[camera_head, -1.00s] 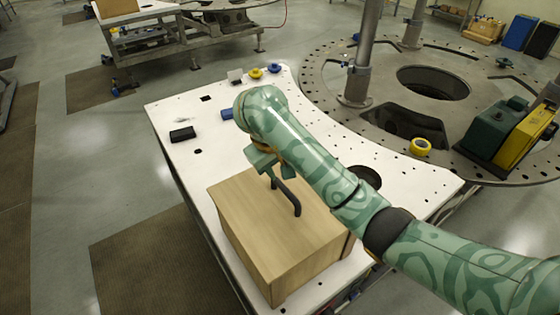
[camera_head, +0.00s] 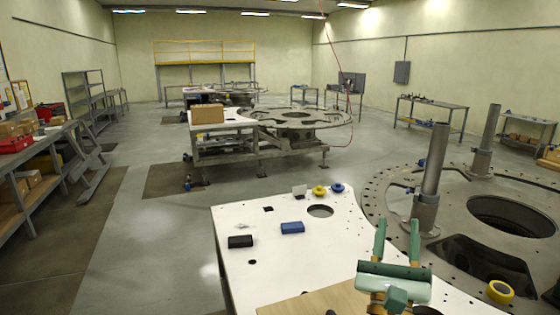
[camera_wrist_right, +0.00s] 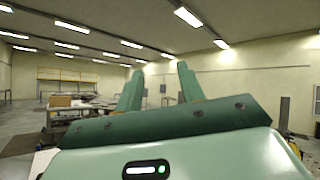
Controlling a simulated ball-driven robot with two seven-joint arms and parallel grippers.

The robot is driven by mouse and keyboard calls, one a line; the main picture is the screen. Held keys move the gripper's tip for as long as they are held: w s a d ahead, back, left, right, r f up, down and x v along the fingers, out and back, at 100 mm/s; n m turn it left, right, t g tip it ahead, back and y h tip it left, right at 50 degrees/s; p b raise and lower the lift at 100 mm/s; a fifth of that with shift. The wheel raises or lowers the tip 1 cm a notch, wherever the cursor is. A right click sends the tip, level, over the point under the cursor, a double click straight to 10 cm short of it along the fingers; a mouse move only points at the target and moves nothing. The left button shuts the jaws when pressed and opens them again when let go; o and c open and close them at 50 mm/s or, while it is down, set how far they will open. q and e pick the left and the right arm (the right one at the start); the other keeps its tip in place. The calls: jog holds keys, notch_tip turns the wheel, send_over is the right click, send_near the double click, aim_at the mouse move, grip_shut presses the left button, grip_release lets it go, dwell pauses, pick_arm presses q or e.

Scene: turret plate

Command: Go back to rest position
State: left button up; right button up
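My right gripper (camera_head: 398,232) is at the lower right of the head view, raised over the white table (camera_head: 270,262), with its fingers pointing up and away. It is open, with a clear gap between the fingers and nothing in it. In the right wrist view the two green fingers of the right gripper (camera_wrist_right: 161,82) stand apart against the far wall and room. My left gripper is not in view.
A wooden box (camera_head: 312,303) shows at the bottom edge. A black block (camera_head: 241,241), a blue block (camera_head: 292,228), and yellow (camera_head: 319,191) and blue (camera_head: 338,188) round items lie on the table. The turret plate (camera_head: 455,215) with upright posts stands at right.

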jog(key=s+a+f+n+g+y, duration=0.35)
jog(key=f+n+y, duration=0.4)
jog(key=n, duration=0.95)
jog(key=s+a+f+n+g+y, duration=0.45)
jog(key=n+y, duration=0.45)
jog(key=n, duration=0.7)
jog(key=s+d+f+n+g+h, duration=0.3)
jog(key=d+f+n+h, duration=0.25)
jog(key=f, duration=0.45)
jog(key=s+d+f+n+g+h, duration=0.5)
jog(key=s+d+g+h, duration=0.15)
jog(key=s+d, duration=0.45)
jog(key=s+a+f+g+y+b, duration=0.15)
jog(key=f+b, duration=0.55)
jog(key=f, duration=1.3)
jog(key=a+f+g+y+b, duration=0.15)
jog(key=f+b, duration=0.65)
jog(key=f, duration=1.2)
jog(key=s+f+m+g+b, duration=0.1)
jog(key=s+f+b, duration=0.6)
jog(key=s+f, duration=0.4)
jog(key=s+f+m+g+y+b, duration=0.1)
jog(key=s+f+b, duration=0.5)
jog(key=f, duration=1.4)
jog(key=s+m, duration=0.1)
jog(key=s, duration=0.3)
jog(key=shift+s+a+f+b, duration=0.2)
jog(key=shift+s+f+b, duration=0.15)
